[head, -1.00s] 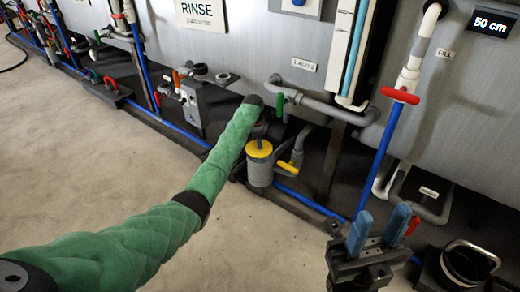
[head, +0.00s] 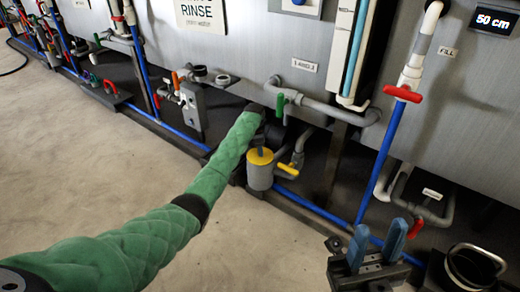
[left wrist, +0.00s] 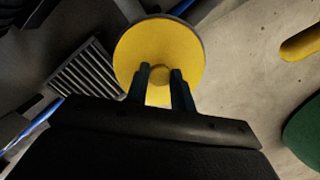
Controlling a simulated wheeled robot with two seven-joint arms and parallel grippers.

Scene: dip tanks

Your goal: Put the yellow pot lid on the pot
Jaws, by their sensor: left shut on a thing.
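The yellow lid (head: 252,158) is a round disc with a small knob. It shows large in the left wrist view (left wrist: 160,40). My left gripper (head: 260,150) is shut on the knob, and its blue fingers also show in the left wrist view (left wrist: 160,76). The grey pot (head: 259,178) stands by the foot of the tank wall. In the head view the lid lies over the pot's top, roughly level. I cannot tell whether it touches the rim all round. My right gripper (head: 377,240) is open and empty.
A yellow valve handle (head: 288,169) sits close to the pot's right. A green-handled valve (head: 280,104) and grey pipes (head: 325,108) are behind it. A blue pipe (head: 378,165) runs down to the right. The concrete floor (head: 110,165) in front is clear.

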